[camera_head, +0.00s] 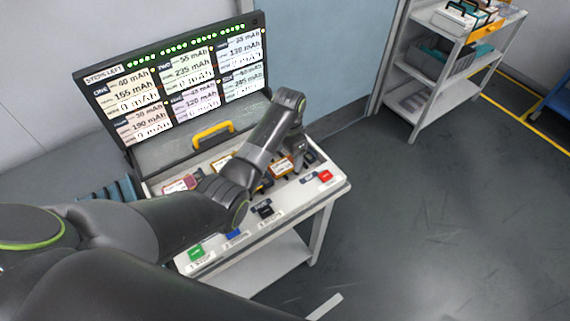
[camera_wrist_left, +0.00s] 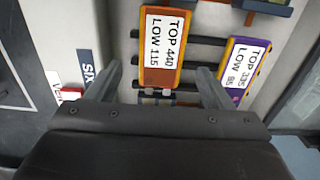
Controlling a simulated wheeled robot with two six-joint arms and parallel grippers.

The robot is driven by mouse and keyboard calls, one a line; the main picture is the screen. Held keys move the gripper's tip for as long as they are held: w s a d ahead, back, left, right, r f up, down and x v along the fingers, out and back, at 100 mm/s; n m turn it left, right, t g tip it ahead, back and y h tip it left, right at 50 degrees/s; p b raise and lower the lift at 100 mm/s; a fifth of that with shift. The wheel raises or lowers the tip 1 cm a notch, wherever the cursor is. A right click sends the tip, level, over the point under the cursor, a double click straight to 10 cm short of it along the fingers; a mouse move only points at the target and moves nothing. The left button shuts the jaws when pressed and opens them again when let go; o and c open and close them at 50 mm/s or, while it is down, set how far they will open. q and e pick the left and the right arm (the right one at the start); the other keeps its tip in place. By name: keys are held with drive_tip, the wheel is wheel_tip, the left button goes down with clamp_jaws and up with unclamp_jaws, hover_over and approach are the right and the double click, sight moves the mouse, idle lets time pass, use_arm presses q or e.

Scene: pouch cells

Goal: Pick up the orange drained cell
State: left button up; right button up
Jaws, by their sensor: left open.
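The orange cell (camera_wrist_left: 161,48) carries a white label reading TOP 440 LOW 115. In the left wrist view it lies between the two fingers of my left gripper (camera_wrist_left: 158,70), with a gap on each side. The gripper is open and holds nothing. In the head view the orange cell (camera_head: 281,167) lies on the white bench, just beside my left gripper (camera_head: 298,164), whose arm hides part of the bench. My right gripper does not show.
A purple cell (camera_wrist_left: 241,66) lies close to the right finger. A red block (camera_head: 325,176) and green block (camera_head: 196,252) sit along the bench's front edge. A display panel (camera_head: 180,82) stands behind the bench. A shelf cart (camera_head: 428,88) stands apart at upper right.

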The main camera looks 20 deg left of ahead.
sight(287, 164)
use_arm(q)
wheel_tip(287, 164, down, 2)
drive_tip(key=shift+f, duration=0.25)
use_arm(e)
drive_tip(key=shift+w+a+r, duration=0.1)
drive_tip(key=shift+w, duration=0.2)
use_arm(q)
drive_tip(key=shift+f, duration=0.1)
drive_tip(key=shift+c, duration=0.4)
drive_tip(key=c, duration=0.9)
